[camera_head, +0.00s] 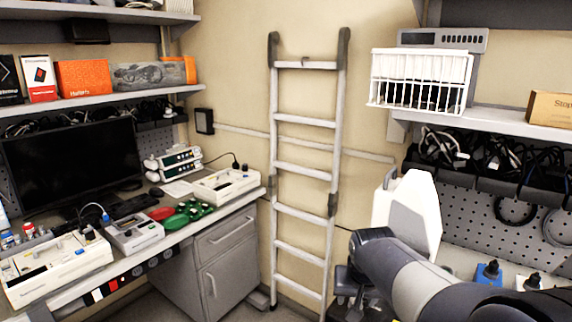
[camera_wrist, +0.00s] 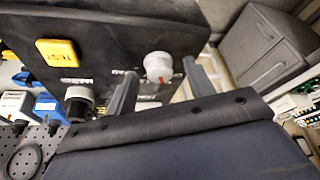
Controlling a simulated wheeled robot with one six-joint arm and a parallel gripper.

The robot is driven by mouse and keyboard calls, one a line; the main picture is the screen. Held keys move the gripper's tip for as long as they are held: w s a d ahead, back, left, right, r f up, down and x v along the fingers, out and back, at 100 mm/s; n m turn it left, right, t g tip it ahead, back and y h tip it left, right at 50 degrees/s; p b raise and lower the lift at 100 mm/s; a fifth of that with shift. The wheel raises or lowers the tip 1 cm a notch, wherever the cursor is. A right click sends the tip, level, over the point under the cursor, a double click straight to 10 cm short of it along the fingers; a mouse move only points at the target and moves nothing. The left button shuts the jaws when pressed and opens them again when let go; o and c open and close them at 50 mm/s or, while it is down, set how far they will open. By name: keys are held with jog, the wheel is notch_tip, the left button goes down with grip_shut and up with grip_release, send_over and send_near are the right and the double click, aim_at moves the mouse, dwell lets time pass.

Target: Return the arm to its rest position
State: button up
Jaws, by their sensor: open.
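My gripper (camera_wrist: 159,70) shows in the wrist view with its two grey fingers apart. No held object shows between them. A dark panel (camera_wrist: 110,55) lies beyond the fingers. A white knob (camera_wrist: 158,66) on it appears between the fingertips; whether they touch it I cannot tell. The panel also bears a yellow square button (camera_wrist: 58,52) and a black knob (camera_wrist: 79,103). In the head view my arm reaches in from the lower right, and my gripper is not clearly visible there.
A dark blue padded-looking surface (camera_wrist: 190,150) fills the bottom of the wrist view. A ladder (camera_head: 303,170) leans on the back wall. The left workbench (camera_head: 165,237) carries a monitor (camera_head: 72,165) and several devices. A white basket (camera_head: 420,80) stands on the right shelf (camera_head: 500,122).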

jog(key=shift+d+n+y, duration=0.1)
jog(key=shift+n+y, duration=0.5)
jog(key=shift+n, duration=0.9)
jog(key=shift+r, duration=0.25)
notch_tip(320, 180, up, 9)
jog(key=s+d, duration=0.2)
jog(key=shift+s+d+r, duration=0.15)
jog(key=shift+d+r, duration=0.05)
jog(key=shift+d, duration=0.1)
